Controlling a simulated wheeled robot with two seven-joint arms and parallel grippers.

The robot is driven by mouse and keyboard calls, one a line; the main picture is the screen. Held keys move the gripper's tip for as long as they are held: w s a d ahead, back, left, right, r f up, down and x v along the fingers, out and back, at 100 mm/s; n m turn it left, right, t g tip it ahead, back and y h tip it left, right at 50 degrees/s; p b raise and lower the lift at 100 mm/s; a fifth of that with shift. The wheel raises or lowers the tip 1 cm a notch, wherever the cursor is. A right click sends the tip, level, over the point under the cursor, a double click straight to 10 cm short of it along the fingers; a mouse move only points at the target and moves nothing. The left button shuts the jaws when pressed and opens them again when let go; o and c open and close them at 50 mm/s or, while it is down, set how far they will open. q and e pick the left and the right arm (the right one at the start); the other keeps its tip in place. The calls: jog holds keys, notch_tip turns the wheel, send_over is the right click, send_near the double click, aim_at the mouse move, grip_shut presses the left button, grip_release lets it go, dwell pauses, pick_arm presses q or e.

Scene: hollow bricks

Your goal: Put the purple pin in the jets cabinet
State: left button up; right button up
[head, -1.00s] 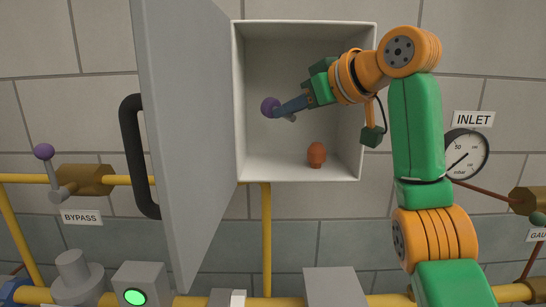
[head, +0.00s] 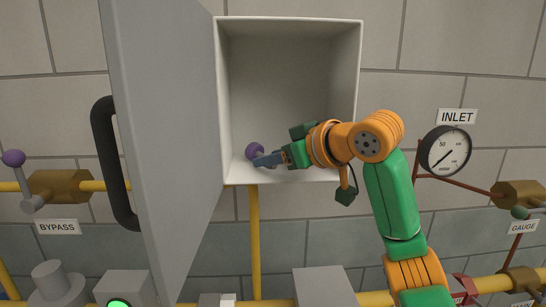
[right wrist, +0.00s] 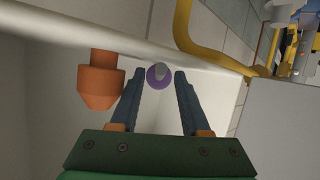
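The purple pin (head: 254,150) is low inside the open, pale cabinet (head: 222,100), near its floor at the left. In the right wrist view the purple pin (right wrist: 151,81) shows end-on between the fingertips, with a small gap on each side. My right gripper (head: 268,160) reaches into the cabinet from the right. Its fingers (right wrist: 160,85) are apart and open around the pin. My left gripper is not in view.
The grey cabinet door (head: 165,130) stands wide open on the left, with a black handle (head: 108,160). Yellow pipes (head: 254,240) and a green-lit box (head: 125,287) lie below. A pressure gauge (head: 446,150) is on the right wall. The cabinet's upper space is clear.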

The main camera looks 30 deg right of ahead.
jog(key=shift+s+r, duration=0.1)
jog(key=shift+s, duration=0.15)
jog(key=b+v, duration=0.2)
jog(key=v, duration=0.9)
jog(key=shift+s+r, duration=0.2)
jog(key=shift+s, duration=0.1)
jog(key=shift+f, duration=0.1)
